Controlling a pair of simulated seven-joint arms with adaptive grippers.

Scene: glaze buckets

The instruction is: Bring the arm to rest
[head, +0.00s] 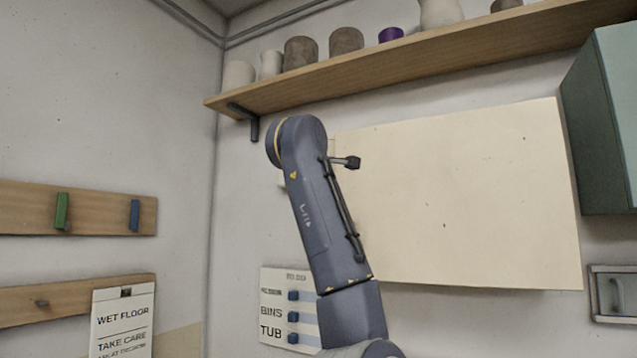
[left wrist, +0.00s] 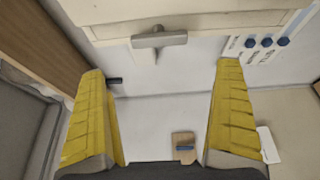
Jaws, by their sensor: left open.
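My arm rises from the bottom middle of the head view, bent at a joint high in front of the wall. No gripper shows in the head view. In the left wrist view my left gripper (left wrist: 162,72) has its two yellow-padded fingers wide apart, with nothing between the tips. A grey T-shaped piece (left wrist: 160,39) shows beyond the fingertips. My right gripper is not in view.
A wooden shelf (head: 400,63) with several pots runs above the arm. A cream board (head: 460,200) hangs behind it, and a green cabinet (head: 605,115) is at right. Peg rails (head: 95,207) and a wet-floor sign (head: 122,320) are at left.

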